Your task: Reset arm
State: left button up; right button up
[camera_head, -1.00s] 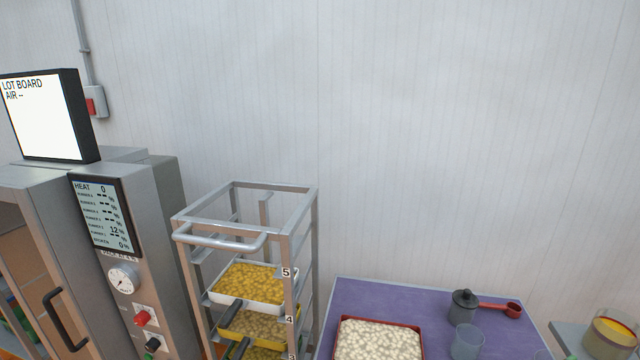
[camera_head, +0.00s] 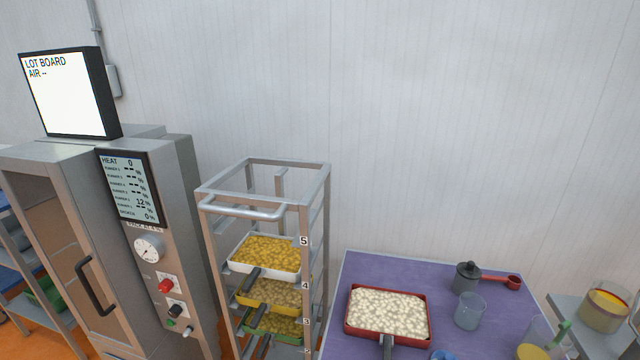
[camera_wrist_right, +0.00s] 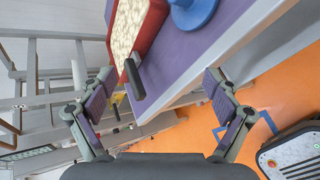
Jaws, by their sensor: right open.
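My right gripper (camera_wrist_right: 158,100) shows in the right wrist view with its two fingers spread wide apart and nothing between them. Beyond the fingers is the purple table (camera_wrist_right: 205,45) with its pale front edge. In the head view the same red tray (camera_head: 348,325) sits at the table's front left. Neither gripper shows in the head view.
A metal rack (camera_head: 318,215) holds several trays, left of the purple table (camera_head: 365,268). A steel oven cabinet (camera_head: 185,215) with a lot board (camera_head: 65,95) stands further left. A dark pot (camera_head: 467,278) and a clear cup (camera_head: 468,312) stand on the table. Orange floor (camera_wrist_right: 240,100) is open below.

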jog(key=s+a+r+m+g+h, duration=0.1)
jog(key=s+a+m+g, duration=0.15)
jog(key=s+m, duration=0.35)
jog(key=s+a+r+m+g, duration=0.1)
jog(key=s+m+g, duration=0.2)
jog(key=m, duration=0.5)
jog(key=s+a+r+m+g+h, duration=0.1)
jog(key=s+r+m+g, duration=0.1)
jog(key=s+m, duration=0.4)
notch_tip(320, 180, down, 33)
jog(key=s+d+m+g+b, duration=0.2)
jog(key=d+b, duration=0.1)
jog(key=b, duration=0.3)
pick_arm(q)
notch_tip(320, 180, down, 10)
jog(key=b, duration=0.4)
pick_arm(e)
jog(key=s+f+g, duration=0.1)
jog(key=s+f, duration=1.7)
jog(key=f, duration=0.2)
jog(key=shift+s+d, duration=0.2)
jog(key=shift+d, duration=0.15)
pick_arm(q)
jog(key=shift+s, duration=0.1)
